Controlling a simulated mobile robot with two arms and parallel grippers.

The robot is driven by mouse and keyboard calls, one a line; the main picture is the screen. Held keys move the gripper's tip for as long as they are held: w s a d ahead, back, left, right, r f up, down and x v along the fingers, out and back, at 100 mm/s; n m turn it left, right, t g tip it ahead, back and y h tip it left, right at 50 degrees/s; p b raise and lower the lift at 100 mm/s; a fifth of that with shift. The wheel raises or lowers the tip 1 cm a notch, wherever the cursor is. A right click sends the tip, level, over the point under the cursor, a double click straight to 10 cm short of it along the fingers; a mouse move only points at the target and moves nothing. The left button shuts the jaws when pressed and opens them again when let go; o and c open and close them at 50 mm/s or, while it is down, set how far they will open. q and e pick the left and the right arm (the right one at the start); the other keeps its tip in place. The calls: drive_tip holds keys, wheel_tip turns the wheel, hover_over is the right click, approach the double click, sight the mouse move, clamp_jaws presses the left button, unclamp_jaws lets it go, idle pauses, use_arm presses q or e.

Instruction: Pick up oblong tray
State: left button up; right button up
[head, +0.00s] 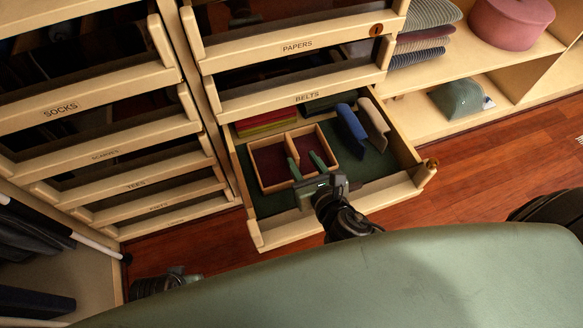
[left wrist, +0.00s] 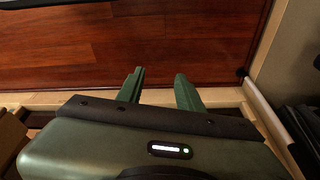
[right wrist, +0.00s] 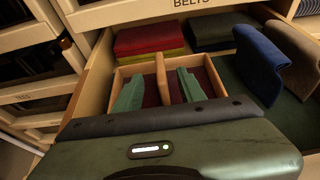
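The oblong tray (head: 259,180) is a light wooden box with a middle divider and dark red lining, lying in the open lower drawer. It also shows in the right wrist view (right wrist: 212,77). My right gripper (head: 307,166) is over the tray's front part, and it is open. In the right wrist view its green fingers (right wrist: 160,92) stand apart on either side of the divider; I cannot tell whether they touch it. My left gripper (head: 165,283) is low at the left in the head view, away from the tray. Its fingers (left wrist: 160,92) are apart and empty.
The drawer (head: 378,196) has a green lining. Folded red and yellow cloths (head: 265,122) lie behind the tray; blue (head: 351,130) and brown (head: 374,124) draped items stand at its right. The belts drawer (head: 305,97) overhangs the back. Wooden floor (head: 480,165) is clear at right.

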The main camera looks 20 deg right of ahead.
sight(294, 150)
drive_tip(key=b+x, duration=0.1)
drive_tip(key=x, duration=0.2)
drive_tip(key=f+b+x, duration=0.1)
drive_tip(key=x, duration=0.2)
drive_tip(key=shift+s+f, duration=0.1)
drive_tip(key=shift+x, duration=0.75)
drive_tip(key=b+x, duration=0.1)
drive_tip(key=x, duration=0.2)
drive_tip(key=shift+a+b, duration=0.1)
drive_tip(key=shift+b, duration=0.2)
drive_tip(key=shift+w, duration=0.5)
drive_tip(key=shift+w+f, duration=0.15)
drive_tip(key=shift+w, duration=0.2)
use_arm(q)
drive_tip(key=w+v, duration=0.1)
drive_tip(key=v, duration=0.9)
drive_tip(key=shift+a+r+t, duration=0.15)
drive_tip(key=shift+r+t, duration=0.25)
drive_tip(key=shift+r, duration=0.1)
use_arm(e)
clamp_jaws()
